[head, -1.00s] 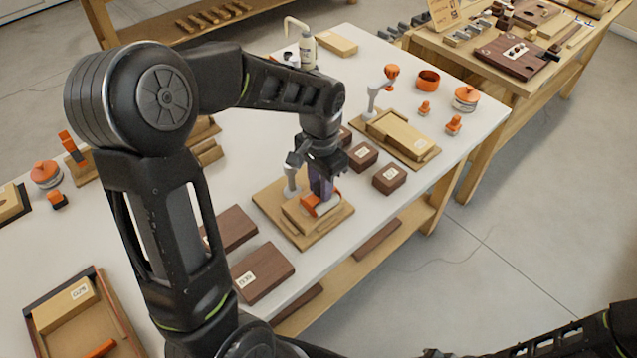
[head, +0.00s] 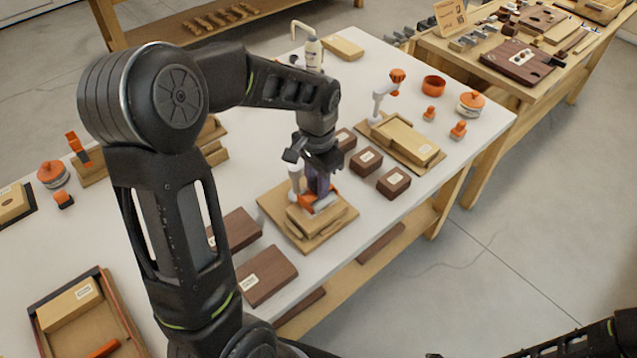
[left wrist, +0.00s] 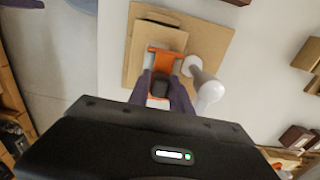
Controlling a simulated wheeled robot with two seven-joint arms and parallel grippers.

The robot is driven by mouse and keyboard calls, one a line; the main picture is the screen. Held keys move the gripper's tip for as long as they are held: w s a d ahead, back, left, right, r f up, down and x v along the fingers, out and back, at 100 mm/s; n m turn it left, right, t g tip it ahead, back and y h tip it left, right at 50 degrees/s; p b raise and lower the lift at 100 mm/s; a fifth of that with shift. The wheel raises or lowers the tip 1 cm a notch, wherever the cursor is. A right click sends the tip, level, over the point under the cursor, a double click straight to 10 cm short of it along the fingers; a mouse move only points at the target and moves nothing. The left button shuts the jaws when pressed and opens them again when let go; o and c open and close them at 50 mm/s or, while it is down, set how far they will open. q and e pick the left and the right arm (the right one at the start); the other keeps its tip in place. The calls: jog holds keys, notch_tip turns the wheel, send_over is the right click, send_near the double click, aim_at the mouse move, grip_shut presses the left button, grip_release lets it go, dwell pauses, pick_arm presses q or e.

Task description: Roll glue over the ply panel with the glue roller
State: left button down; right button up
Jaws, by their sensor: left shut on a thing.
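My left gripper (head: 318,186) is shut on the glue roller (head: 320,203), which has an orange frame. The roller is at the ply panel (head: 300,222), low over it or touching it; I cannot tell which. The panel lies on a wider wooden base board (head: 272,204). In the left wrist view the purple fingers (left wrist: 165,92) grip a dark handle, and the orange frame (left wrist: 162,58) overlaps the panel (left wrist: 152,38). A white post (head: 295,180) with a rounded end stands on the board beside the gripper. My right gripper is out of view.
Dark wooden blocks (head: 394,183) lie right of the board, and dark slabs (head: 266,276) lie in front left. A second board (head: 390,128) with a similar post and panels stands behind right. A glue bottle (head: 313,52) stands at the back. The table's front edge is close.

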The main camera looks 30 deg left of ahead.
pick_arm(q)
jog(key=shift+d, duration=0.15)
jog(key=shift+s+d, duration=0.2)
jog(key=shift+d, duration=0.35)
jog(key=shift+s+d, duration=0.15)
jog(key=shift+d, duration=0.4)
jog(key=shift+a, duration=0.1)
jog(key=shift+w+a, duration=0.2)
jog(key=shift+a, duration=0.35)
jog(key=shift+w+a, duration=0.15)
jog(key=shift+a, duration=0.4)
jog(key=shift+r+p, duration=2.35)
jog(key=shift+r, duration=0.65)
